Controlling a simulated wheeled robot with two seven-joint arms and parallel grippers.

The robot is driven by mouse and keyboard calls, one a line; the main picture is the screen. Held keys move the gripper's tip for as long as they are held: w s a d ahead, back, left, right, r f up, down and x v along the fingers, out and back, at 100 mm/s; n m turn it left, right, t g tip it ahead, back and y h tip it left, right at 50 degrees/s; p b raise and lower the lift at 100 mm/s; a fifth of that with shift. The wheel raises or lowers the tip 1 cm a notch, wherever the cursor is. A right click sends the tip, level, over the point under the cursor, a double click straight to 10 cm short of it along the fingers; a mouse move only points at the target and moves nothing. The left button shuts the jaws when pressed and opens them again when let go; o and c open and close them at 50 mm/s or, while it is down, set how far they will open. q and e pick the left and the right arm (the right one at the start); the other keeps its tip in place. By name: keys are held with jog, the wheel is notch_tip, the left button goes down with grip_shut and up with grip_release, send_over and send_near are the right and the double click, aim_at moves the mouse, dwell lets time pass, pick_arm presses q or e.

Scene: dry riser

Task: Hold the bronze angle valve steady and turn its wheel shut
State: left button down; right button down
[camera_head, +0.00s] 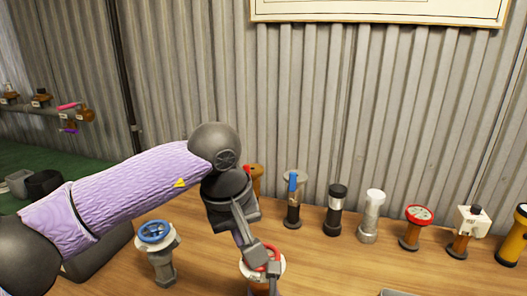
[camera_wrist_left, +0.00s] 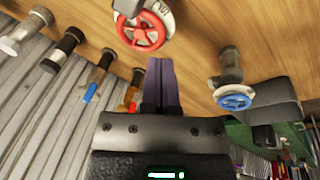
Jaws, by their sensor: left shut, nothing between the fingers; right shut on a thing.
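The bronze angle valve (camera_head: 258,288) stands at the bottom of the head view, partly hidden, with a red wheel (camera_head: 262,257) on top. The red wheel also shows at the top of the left wrist view (camera_wrist_left: 143,32). My left gripper (camera_head: 242,238) reaches down from above, just beside the wheel. Its fingers (camera_wrist_left: 162,72) are closed together, empty, and appear apart from the wheel in the wrist view. My right gripper (camera_wrist_left: 130,8) shows only in part, as grey jaws at the valve below the wheel. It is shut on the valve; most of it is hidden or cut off.
A grey valve with a blue wheel (camera_head: 155,232) stands on the wooden bench (camera_head: 330,270) to the left. Several fittings line the back, including a black one (camera_head: 337,208) and a red-topped one (camera_head: 416,220). Corrugated wall behind. The bench between is clear.

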aim_at(258, 281)
pick_arm(q)
jog(key=f+m, duration=0.2)
jog(key=s+d+f+m, duration=0.1)
jog(key=f+m, duration=0.1)
jog(key=s+d+f+m, duration=0.1)
jog(key=f+m, duration=0.1)
jog(key=shift+d+f+m+y, duration=0.1)
jog(key=shift+f+m+y, duration=0.15)
jog(key=shift+m+y, duration=0.05)
jog(key=shift+w, duration=0.35)
dwell(0.4)
